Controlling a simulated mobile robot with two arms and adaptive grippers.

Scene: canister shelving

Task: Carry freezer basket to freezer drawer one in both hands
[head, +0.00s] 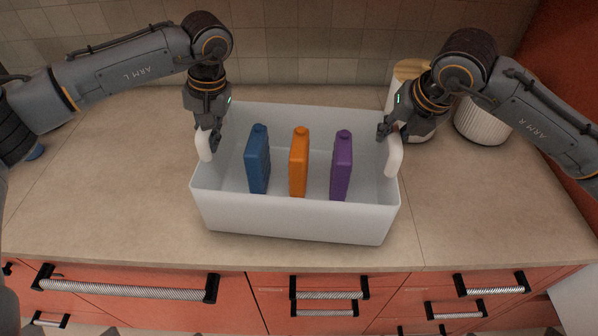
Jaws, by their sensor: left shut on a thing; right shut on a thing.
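The freezer basket (295,218) is a pale grey-white open box with a white handle at each end. It is at the counter, near its front edge; I cannot tell whether it touches the surface. Inside stand a blue bottle (258,162), an orange bottle (299,165) and a purple bottle (341,168), all upright. My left gripper (206,135) is shut on the left handle. My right gripper (388,132) is shut on the right handle. Several red drawers with ribbed bar handles are below the counter; which is freezer drawer one I cannot tell.
The beige counter (110,190) is clear left of the basket and at its right front. A white canister with a wooden lid (410,70) and a ribbed white pot (482,122) stand behind my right arm. A tiled wall (310,45) closes the back.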

